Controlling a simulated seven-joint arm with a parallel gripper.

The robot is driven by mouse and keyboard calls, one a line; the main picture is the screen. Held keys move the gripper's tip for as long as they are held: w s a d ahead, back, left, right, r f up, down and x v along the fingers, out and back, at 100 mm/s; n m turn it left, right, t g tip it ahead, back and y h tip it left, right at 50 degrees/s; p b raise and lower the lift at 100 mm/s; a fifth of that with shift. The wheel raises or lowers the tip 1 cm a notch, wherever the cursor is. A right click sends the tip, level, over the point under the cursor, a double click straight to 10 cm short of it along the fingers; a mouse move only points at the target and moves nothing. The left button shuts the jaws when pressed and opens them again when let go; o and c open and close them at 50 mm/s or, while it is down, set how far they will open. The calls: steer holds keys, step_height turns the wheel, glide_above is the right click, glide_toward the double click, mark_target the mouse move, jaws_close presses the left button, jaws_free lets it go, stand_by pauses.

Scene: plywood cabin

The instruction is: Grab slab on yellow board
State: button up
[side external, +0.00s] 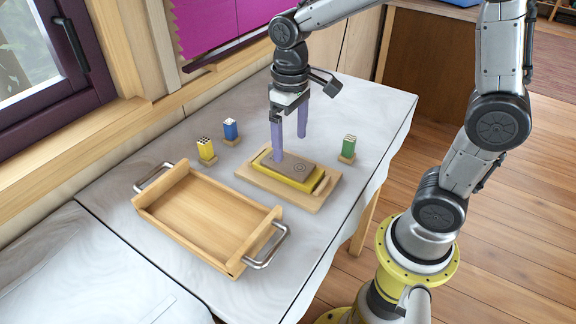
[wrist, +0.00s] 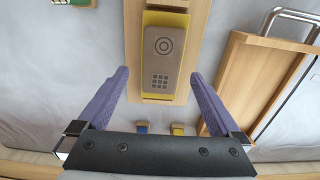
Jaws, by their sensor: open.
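A brown-grey slab (side external: 299,168) with a ring mark and a grid of dots lies on a yellow board (side external: 268,168), which rests on a wooden base (side external: 252,181) on the table. In the wrist view the slab (wrist: 163,60) is upper centre, with the yellow board (wrist: 180,19) showing around it. My gripper (side external: 290,148) is open, with its purple fingers pointing down at the slab's far end. In the wrist view my gripper (wrist: 159,78) has one finger on each side of the slab's line, with nothing held between them. Whether a fingertip touches anything is unclear.
A wooden tray (side external: 205,215) with metal handles stands at the left front. Small blocks in yellow (side external: 206,150), blue (side external: 231,131) and green (side external: 348,148) stand on wooden bases around the board. The table (side external: 370,105) is clear at the back right.

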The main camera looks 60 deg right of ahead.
mark_target(288, 163)
steer(key=shift+w+a+f, duration=0.1)
steer(key=shift+f, duration=1.35)
steer(key=shift+w+a+f, duration=0.1)
steer(key=shift+f, duration=1.3)
steer(key=c, duration=1.5)
steer(key=shift+r, duration=0.1)
